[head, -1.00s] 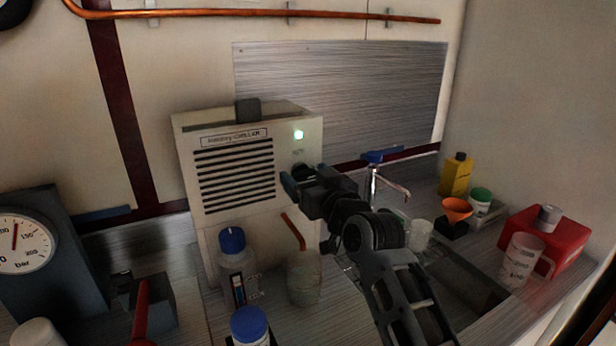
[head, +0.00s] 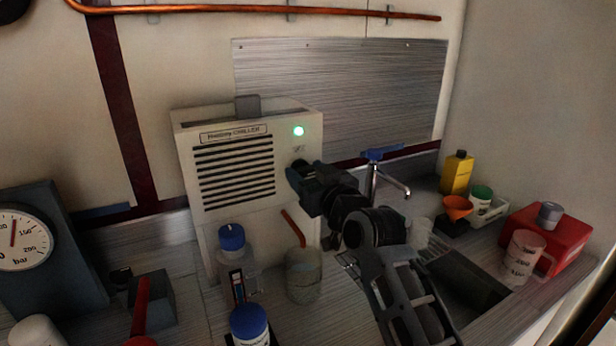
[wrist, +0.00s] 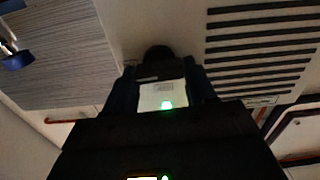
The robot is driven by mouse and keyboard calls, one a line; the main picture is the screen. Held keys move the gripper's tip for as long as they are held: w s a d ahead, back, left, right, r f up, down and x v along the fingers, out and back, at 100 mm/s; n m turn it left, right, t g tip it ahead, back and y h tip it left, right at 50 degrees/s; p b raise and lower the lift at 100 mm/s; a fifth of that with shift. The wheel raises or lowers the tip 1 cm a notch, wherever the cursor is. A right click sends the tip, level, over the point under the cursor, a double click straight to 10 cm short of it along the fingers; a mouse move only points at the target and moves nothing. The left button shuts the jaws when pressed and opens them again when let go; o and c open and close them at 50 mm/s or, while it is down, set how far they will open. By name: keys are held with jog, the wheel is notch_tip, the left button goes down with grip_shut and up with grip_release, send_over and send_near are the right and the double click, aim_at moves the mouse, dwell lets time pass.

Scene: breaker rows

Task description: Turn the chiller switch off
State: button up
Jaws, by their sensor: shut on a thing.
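The chiller (head: 235,215) is a pale box with dark vent slats, a label plate and a lit green light (head: 299,131) at its upper right. My gripper (head: 296,174) is at the right part of the chiller's front, below the light. Its jaws are shut on the chiller switch, which they mostly hide in the head view. In the wrist view, a dark rounded shape, seemingly the switch (wrist: 158,52), shows at the far end between my fingers. The switch's exact angle cannot be told.
A beaker (head: 303,275) with an orange-red stick and blue-capped bottles (head: 232,262) stand below the chiller. A blue-handled tap (head: 385,155) is to the right, near a sink. A red canister (head: 545,240) and yellow bottle (head: 457,174) stand farther right.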

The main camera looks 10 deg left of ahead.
jog(key=n+b, duration=0.1)
jog(key=b, duration=0.1)
jog(key=n+b, duration=0.2)
jog(key=b, duration=0.1)
jog(key=shift+f, duration=0.35)
jog(key=n+b, duration=0.4)
jog(key=n, duration=0.1)
jog(key=shift+a+r, duration=0.1)
jog(key=n+b, duration=0.3)
jog(key=n, duration=0.1)
jog(key=shift+n, duration=0.3)
jog(key=shift+s+a+n+b, duration=0.1)
jog(key=shift+n+b, duration=0.7)
jog(key=shift+n, duration=1.5)
jog(key=o, duration=1)
jog(key=shift+o, duration=0.2)
jog(key=v, duration=0.7)
jog(key=shift+s+d+b, duration=0.25)
jog(key=shift+s+b, duration=0.05)
jog(key=shift+s, duration=0.05)
